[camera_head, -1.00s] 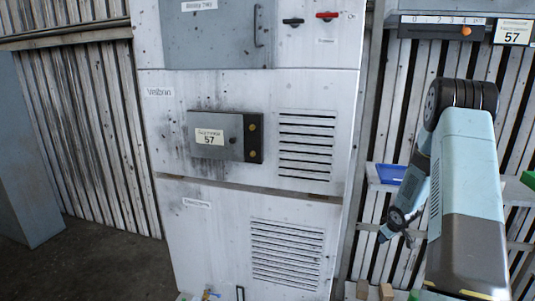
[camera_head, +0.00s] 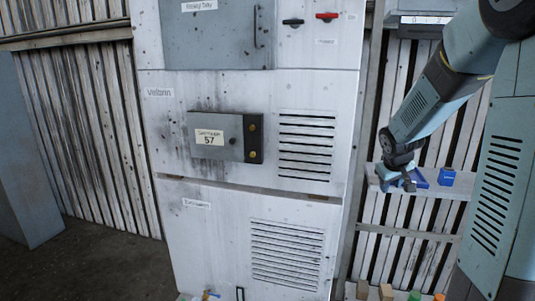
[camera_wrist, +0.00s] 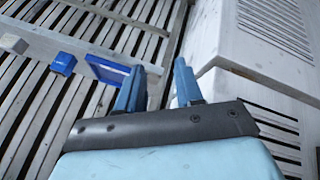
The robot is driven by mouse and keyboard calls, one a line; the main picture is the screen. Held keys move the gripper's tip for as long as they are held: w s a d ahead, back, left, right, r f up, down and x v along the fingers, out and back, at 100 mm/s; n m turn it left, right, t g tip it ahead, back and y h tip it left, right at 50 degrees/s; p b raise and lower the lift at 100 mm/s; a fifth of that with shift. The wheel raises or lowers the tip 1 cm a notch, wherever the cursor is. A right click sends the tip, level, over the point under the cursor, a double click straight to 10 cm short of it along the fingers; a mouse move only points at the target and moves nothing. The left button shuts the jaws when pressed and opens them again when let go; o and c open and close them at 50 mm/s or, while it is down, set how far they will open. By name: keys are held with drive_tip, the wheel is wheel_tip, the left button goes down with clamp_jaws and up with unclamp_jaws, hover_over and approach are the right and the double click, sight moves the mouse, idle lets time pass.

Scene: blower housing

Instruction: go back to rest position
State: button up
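My gripper (camera_head: 402,184) hangs at the end of my arm, right of the white cabinet and in front of the wall shelf in the head view. In the wrist view my gripper (camera_wrist: 160,68) shows two blue fingers standing apart, with nothing seen between them. It is open and empty. My arm is bent, with its upper links at the right edge of the head view.
The white cabinet (camera_head: 240,210) stands left of my gripper. A shelf (camera_head: 432,190) behind it bears a blue tray (camera_head: 421,180), partly hidden by my gripper, and a blue block (camera_head: 447,177). Several small blocks (camera_head: 386,292) sit low down.

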drive_tip(key=s+a+r+y, duration=0.1)
drive_tip(key=s+a+r, duration=0.2)
drive_tip(key=s, duration=0.6)
drive_tip(key=s+a+r+m+y, duration=0.1)
drive_tip(key=s+a+r, duration=0.3)
drive_tip(key=s, duration=0.6)
drive_tip(key=s+a+r+m+y, duration=0.1)
drive_tip(key=s+a+r, duration=0.2)
drive_tip(key=s+a, duration=0.4)
drive_tip(key=shift+s+r, duration=0.35)
drive_tip(key=shift+s, duration=1.15)
drive_tip(key=shift+a, duration=0.1)
